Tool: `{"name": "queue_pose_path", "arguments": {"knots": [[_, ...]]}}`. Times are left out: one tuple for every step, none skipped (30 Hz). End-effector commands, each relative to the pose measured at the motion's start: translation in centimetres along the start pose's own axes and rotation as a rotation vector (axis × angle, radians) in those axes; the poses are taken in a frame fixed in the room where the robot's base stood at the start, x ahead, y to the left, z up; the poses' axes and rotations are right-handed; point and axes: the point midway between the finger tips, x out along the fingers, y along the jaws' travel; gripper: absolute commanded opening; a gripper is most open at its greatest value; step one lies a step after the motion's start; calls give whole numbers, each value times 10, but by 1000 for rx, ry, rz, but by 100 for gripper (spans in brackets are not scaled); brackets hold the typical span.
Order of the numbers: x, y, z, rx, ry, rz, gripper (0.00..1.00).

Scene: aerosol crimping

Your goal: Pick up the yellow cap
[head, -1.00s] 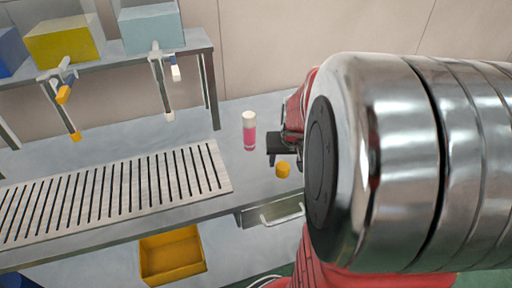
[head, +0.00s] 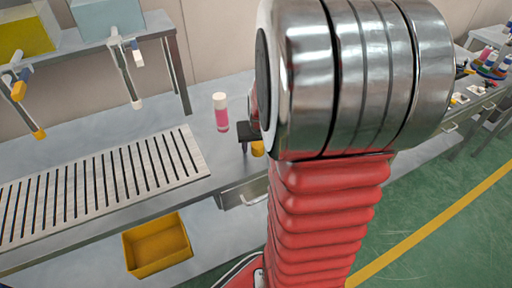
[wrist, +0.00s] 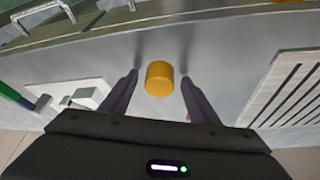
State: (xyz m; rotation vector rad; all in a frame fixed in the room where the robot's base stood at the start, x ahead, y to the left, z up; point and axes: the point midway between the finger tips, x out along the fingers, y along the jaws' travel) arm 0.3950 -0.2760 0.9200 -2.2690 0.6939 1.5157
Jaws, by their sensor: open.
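The yellow cap (wrist: 159,78) stands on the grey metal table, between the two spread fingers of my gripper (wrist: 159,80) in the wrist view. A gap shows on each side of the cap, so neither finger appears to touch it. In the head view the cap (head: 258,149) is partly hidden by my arm. Only a dark part of my gripper (head: 246,134) shows there, just left of and above the cap. My gripper is open and holds nothing.
A pink bottle with a white top (head: 221,112) stands on the table left of my gripper. A slotted metal plate (head: 100,185) lies further left. A yellow bin (head: 158,245) sits below the table. A white fixture (wrist: 75,98) stands left in the wrist view.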

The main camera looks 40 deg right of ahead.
Motion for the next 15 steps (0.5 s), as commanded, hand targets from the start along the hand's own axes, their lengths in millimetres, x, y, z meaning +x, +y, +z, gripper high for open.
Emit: {"name": "queue_pose_path", "arguments": {"knots": [[0, 0, 0, 0, 0, 0, 55], [0, 0, 0, 0, 0, 0, 55], [0, 0, 0, 0, 0, 0, 55], [0, 0, 0, 0, 0, 0, 55], [0, 0, 0, 0, 0, 0, 55], [0, 0, 0, 0, 0, 0, 55], [0, 0, 0, 0, 0, 0, 55], [0, 0, 0, 0, 0, 0, 55], [0, 0, 0, 0, 0, 0, 55], [0, 0, 0, 0, 0, 0, 55], [0, 0, 0, 0, 0, 0, 54], [0, 0, 0, 0, 0, 0, 52], [0, 0, 0, 0, 0, 0, 50], [0, 0, 0, 0, 0, 0, 47], [0, 0, 0, 0, 0, 0, 45]]}}
